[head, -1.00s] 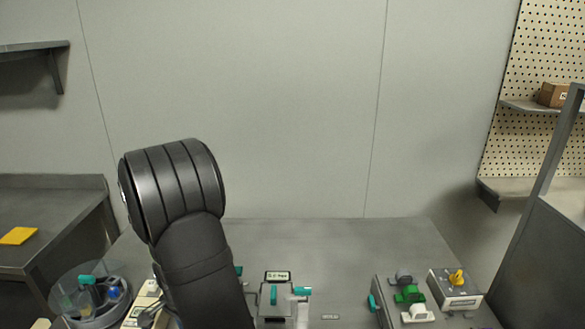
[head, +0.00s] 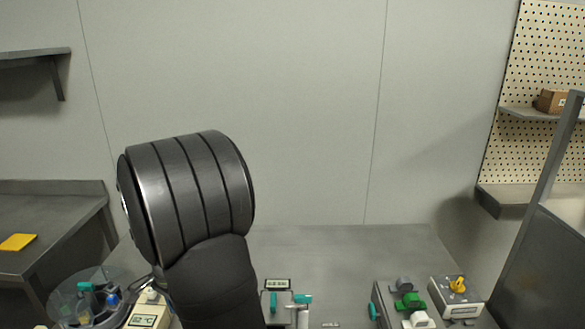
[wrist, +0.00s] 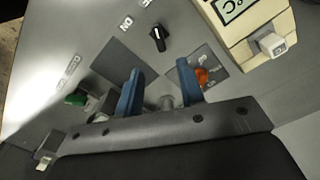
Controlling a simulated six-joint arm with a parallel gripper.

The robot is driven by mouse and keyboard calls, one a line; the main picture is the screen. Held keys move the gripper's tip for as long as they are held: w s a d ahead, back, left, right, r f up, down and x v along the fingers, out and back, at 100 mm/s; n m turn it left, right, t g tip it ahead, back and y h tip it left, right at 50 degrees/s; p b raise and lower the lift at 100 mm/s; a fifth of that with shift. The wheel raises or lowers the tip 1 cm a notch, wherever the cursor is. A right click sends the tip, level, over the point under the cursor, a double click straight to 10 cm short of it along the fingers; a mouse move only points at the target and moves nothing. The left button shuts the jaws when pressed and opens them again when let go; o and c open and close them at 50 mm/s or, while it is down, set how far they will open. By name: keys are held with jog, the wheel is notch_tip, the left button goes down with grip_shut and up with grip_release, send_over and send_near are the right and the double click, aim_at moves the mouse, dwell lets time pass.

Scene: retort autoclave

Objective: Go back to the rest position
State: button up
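My gripper (wrist: 160,88) shows in the wrist view as two blue fingers spread apart. I see nothing held between them; a small grey cylinder lies beyond the gap, and I cannot tell how far. A black rotary knob (wrist: 158,38) on a grey panel is beyond the fingertips. An orange knob (wrist: 202,76) is just beside the right finger, and a green part (wrist: 76,98) is to the left. In the head view my black arm rises at centre left and my gripper is out of sight.
A beige meter (head: 147,316) with a °C display stands beside a clear round container (head: 68,300); the meter also shows in the wrist view (wrist: 238,28). Green and white clamps (head: 410,301) and a yellow-knobbed box (head: 457,296) are at right. The bench's back middle (head: 340,245) is clear.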

notch_tip(320, 180, up, 7)
notch_tip(320, 180, down, 18)
jog(key=shift+s+r, duration=0.1)
jog(key=shift+r, duration=0.1)
jog(key=shift+r+n, duration=0.15)
jog(key=shift+n, duration=0.65)
jog(key=n, duration=0.7)
jog(key=shift+a+n, duration=0.1)
jog(key=shift+n, duration=0.3)
